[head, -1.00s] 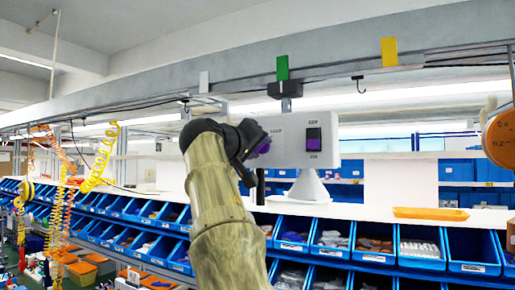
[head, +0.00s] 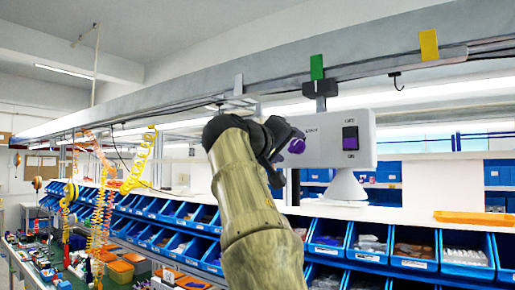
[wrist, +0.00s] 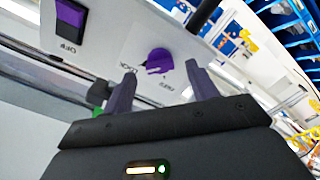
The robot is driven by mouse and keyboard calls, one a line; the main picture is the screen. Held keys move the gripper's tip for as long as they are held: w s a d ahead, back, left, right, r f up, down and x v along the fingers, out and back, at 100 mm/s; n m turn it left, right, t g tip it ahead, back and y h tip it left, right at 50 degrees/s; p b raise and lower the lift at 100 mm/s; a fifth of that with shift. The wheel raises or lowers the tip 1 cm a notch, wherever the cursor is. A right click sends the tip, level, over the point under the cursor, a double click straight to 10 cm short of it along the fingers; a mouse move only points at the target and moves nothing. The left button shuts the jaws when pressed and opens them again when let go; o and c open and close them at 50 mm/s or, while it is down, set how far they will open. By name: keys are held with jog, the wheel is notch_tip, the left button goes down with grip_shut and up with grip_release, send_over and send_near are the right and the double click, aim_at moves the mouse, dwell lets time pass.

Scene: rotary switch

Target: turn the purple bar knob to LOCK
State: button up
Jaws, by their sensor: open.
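The purple bar knob (wrist: 160,62) sits on the face of a white switch box (head: 335,122). In the wrist view it lies just beyond and between my fingertips, with printed labels on either side of it. In the head view the knob (head: 297,145) shows at the box's left end, partly hidden by my gripper. My gripper (wrist: 160,82) is open, its two dark fingers apart; I see no contact with the knob. In the head view my gripper (head: 281,142) is at the left end of the box. The knob's exact pointing is hard to read.
A black and purple rocker switch (head: 350,138) is on the same box, right of the knob. A white cone (head: 346,184) is below the box. Blue bins (head: 380,240) line the shelf beneath. A green tag (head: 317,66) hangs from the rail above.

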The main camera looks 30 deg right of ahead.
jog(key=b+v, duration=0.3)
jog(key=v, duration=1.1)
jog(key=shift+d+f, duration=0.1)
jog(key=w+a+f+n+t+y, duration=0.3)
jog(key=w+f+n+y, duration=0.25)
jog(key=w+f, duration=0.85)
jog(key=w+a+f+n+g+y, duration=0.1)
jog(key=a+f+n+y, duration=0.1)
jog(key=f, duration=0.8)
jog(key=w+a+f+n+g+y, duration=0.1)
jog(key=a+f+n+y, duration=0.15)
jog(key=f, duration=0.75)
jog(key=s+a+f+m+g+y, duration=0.1)
jog(key=s+a+f+y, duration=0.1)
jog(key=s+f, duration=0.5)
jog(key=s+a+f+m+g+y, duration=0.2)
jog(key=s+f, duration=0.5)
jog(key=f, duration=0.8)
jog(key=s+a+f+m+g+y, duration=0.2)
jog(key=s+f, duration=0.6)
jog(key=f, duration=0.4)
jog(key=shift+y, duration=0.3)
